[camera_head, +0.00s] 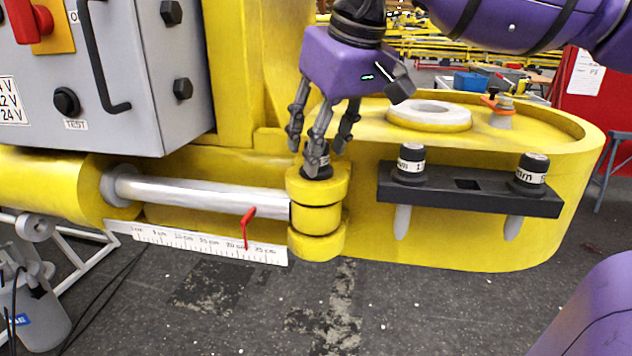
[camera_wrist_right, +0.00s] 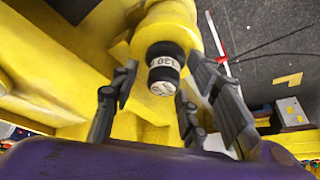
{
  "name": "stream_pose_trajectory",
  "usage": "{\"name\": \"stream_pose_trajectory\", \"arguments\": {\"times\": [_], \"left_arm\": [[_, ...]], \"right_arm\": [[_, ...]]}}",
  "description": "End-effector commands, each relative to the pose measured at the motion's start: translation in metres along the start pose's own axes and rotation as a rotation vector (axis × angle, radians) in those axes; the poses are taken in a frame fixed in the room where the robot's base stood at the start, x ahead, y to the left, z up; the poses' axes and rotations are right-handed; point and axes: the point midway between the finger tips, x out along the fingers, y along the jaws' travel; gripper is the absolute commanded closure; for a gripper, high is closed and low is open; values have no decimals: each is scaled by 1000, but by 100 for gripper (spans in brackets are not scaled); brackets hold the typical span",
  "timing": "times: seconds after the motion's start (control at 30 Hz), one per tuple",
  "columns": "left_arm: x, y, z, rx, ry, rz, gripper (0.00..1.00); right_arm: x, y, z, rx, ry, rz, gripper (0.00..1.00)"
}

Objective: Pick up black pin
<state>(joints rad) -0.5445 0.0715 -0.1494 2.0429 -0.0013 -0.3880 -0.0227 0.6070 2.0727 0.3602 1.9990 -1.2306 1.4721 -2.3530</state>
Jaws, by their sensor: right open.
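A black pin (camera_head: 318,163) with a white label band stands in the top of the yellow cylinder joint (camera_head: 318,219) at the rod's end. In the right wrist view the black pin (camera_wrist_right: 164,68) shows its top end and a label reading about "130". My right gripper (camera_head: 316,152) is above the joint, pointing down, its dark fingers spread around the pin. In the wrist view the right gripper (camera_wrist_right: 160,88) is open, with fingers on both sides of the pin and visible gaps. In the head view the fingers partly hide the pin. My left gripper is not in view.
A black holder (camera_head: 468,190) on the boom's side carries two other labelled black pins (camera_head: 410,164) (camera_head: 529,174). A grey control box (camera_head: 165,80) stands at left. A white ruler (camera_head: 200,243) with a red pointer (camera_head: 247,226) lies below the silver rod (camera_head: 210,196).

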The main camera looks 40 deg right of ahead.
Motion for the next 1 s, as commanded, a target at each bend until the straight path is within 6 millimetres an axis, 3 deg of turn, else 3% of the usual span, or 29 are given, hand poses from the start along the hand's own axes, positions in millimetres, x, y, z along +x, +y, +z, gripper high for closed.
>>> {"name": "stream_pose_trajectory", "arguments": {"times": [0.1, 0.33, 0.67, 1.0], "left_arm": [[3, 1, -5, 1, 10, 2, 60], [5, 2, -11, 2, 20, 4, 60], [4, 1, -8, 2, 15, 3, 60], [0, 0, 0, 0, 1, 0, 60]], "right_arm": [[10, 0, 1, 0, -2, -1, 58], [11, 0, 0, 1, 0, -2, 58], [11, 0, 0, 0, -1, -1, 100], [10, 0, 0, 0, 1, -1, 100]]}}
